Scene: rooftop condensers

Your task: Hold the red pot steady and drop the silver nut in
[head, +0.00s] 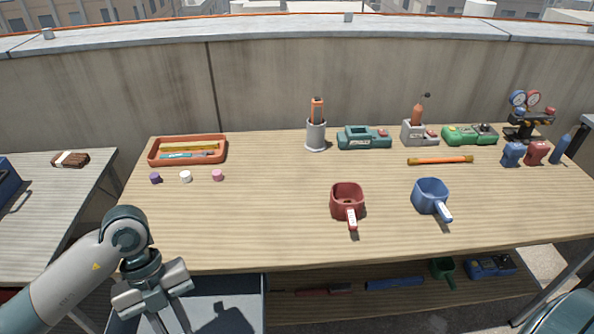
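The red pot (345,214) stands upright on the wooden workbench, right of the middle, with its pale-ended handle pointing toward me. Its inside is dark, and I cannot tell whether anything lies in it. A small whitish piece (185,177) stands on the left of the bench between a purple piece (155,178) and a pink piece (217,176); it is the closest match to the silver nut. My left gripper (170,322) is low at the front left, off the bench edge, fingers apart with nothing seen between them; its tips reach the frame's bottom. My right gripper is out of view.
A blue pot (427,197) stands right of the red pot, its handle toward the front right. An orange tray (151,157) is at the back left. A grey cup (315,136), green devices and an orange rod (440,160) line the back. The bench's front middle is clear.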

